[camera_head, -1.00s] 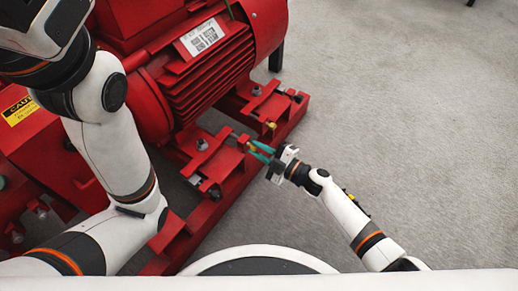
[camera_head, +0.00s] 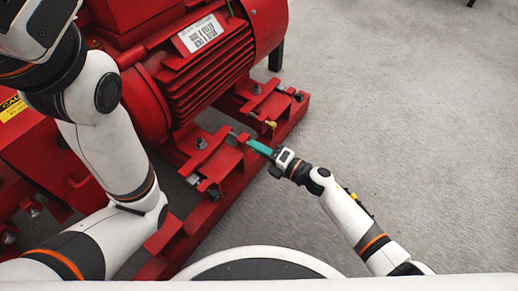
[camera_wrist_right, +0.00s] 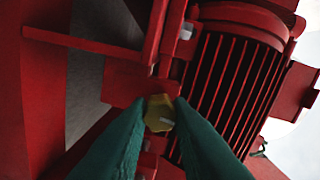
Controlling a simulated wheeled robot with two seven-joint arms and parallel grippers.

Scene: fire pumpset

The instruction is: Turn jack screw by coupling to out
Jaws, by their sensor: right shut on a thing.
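My right gripper (camera_head: 250,145) reaches in from the right, low beside the red base frame (camera_head: 232,180). Its green fingers are shut on a yellow hex-headed jack screw (camera_wrist_right: 160,112), which shows between the fingertips in the right wrist view. In the head view the fingers hide this screw. A second yellow jack screw (camera_head: 270,125) stands farther along the frame, free of the gripper. My left arm fills the left side of the head view, and its fingers are not in view.
The red finned motor (camera_head: 208,75) stands on the frame just beyond the right gripper; it also shows in the right wrist view (camera_wrist_right: 235,75). A grey bolt (camera_head: 201,143) sits on the motor's foot. Grey floor (camera_head: 400,110) on the right is open.

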